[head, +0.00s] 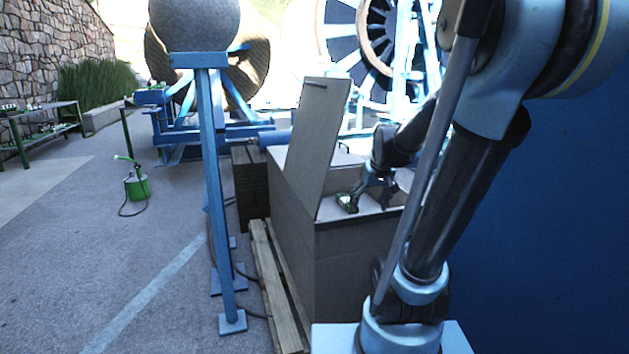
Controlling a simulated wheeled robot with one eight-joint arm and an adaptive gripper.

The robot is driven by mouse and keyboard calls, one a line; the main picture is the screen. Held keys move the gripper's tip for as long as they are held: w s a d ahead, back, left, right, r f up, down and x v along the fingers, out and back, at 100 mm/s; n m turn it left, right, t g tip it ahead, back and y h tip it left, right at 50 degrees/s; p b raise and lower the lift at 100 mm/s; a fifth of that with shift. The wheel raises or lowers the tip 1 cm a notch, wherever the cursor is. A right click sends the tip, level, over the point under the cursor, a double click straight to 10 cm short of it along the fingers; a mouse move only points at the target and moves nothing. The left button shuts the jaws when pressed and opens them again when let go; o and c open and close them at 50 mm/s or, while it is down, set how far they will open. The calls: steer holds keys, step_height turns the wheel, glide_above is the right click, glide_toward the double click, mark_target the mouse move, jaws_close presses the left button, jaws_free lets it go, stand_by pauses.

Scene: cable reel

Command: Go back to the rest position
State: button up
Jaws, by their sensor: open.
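My gripper (371,194) is at the end of my arm, low over the opening of a large tan box (340,275). Its fingers are apart. A small green and dark object (346,202) lies at the box's left inner side, just left of the fingers. I cannot tell whether a finger touches it. The box's lid (318,140) stands raised at its left side. Part of the box's inside is hidden behind my arm.
The box stands on a wooden pallet (268,285). Large cable reels (375,45) stand behind. A green sprayer (137,188) and a green table (42,128) are far left. Open pavement lies at left.

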steer(key=s+f+g, duration=0.1)
steer(key=s+f, duration=0.2)
steer(key=s, duration=0.7)
steer(key=s+d+f+m+g+h, duration=0.1)
steer(key=s+f, duration=0.3)
steer(key=s, duration=0.6)
steer(key=shift+d+f, duration=0.15)
steer(key=shift+d, duration=0.15)
steer(key=shift+w, duration=0.1)
steer(key=shift+w+f, duration=0.2)
steer(key=shift+w, duration=0.15)
steer(key=shift+c, duration=0.2)
